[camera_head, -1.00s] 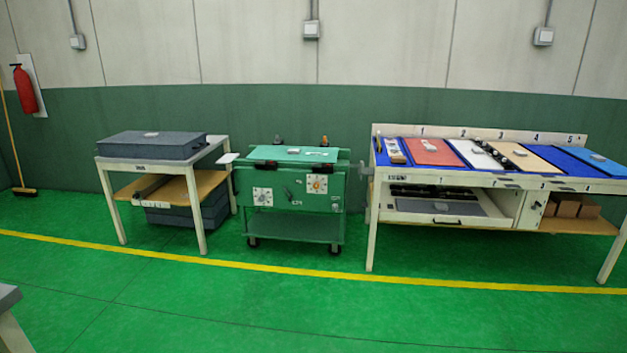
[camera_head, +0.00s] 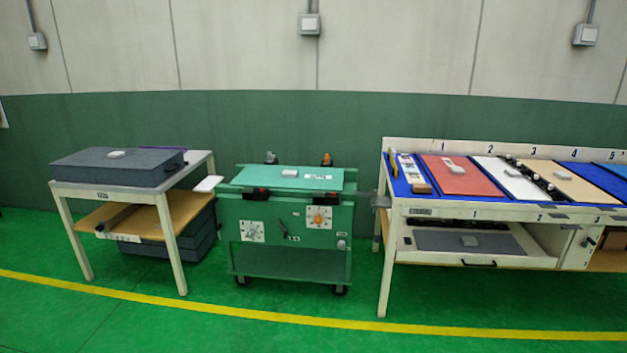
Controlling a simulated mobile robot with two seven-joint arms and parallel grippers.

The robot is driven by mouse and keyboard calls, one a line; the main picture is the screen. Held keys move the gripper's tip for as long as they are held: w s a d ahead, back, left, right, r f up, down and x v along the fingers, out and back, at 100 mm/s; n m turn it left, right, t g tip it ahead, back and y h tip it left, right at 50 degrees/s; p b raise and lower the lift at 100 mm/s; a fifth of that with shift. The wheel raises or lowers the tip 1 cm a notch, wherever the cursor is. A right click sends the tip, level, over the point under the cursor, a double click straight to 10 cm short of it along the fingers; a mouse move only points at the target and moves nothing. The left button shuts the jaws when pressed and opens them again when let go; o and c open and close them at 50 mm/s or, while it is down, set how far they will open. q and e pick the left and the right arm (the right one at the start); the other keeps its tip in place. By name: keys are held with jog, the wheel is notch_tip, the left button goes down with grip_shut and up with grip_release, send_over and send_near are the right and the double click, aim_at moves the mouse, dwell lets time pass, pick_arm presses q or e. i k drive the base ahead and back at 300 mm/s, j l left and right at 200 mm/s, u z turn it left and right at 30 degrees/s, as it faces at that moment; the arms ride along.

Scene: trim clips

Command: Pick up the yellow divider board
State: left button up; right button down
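I see no board that is clearly yellow. The nearest in colour is a tan panel (camera_head: 571,184) lying flat on the right workbench (camera_head: 440,211), under number 3, with a small pale block on it. To its left lie a white panel (camera_head: 508,178) and a red panel (camera_head: 458,176). A row of dark parts with pale round ends (camera_head: 537,179) runs between the white and tan panels. Neither of my grippers is in view.
A green cart (camera_head: 285,232) stands in the middle, with knobs on its front. A left table (camera_head: 112,196) carries a dark grey box (camera_head: 118,167). The green floor (camera_head: 250,325) in front is clear, crossed by a yellow line (camera_head: 240,313).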

aim_at(393, 158)
jog(key=i+j+z, duration=0.2)
jog(key=i, duration=0.4)
jog(key=i+z, duration=0.2)
jog(key=i, duration=0.45)
jog(key=i+j+z, duration=0.5)
jog(key=i, duration=0.15)
jog(key=i+u, duration=0.5)
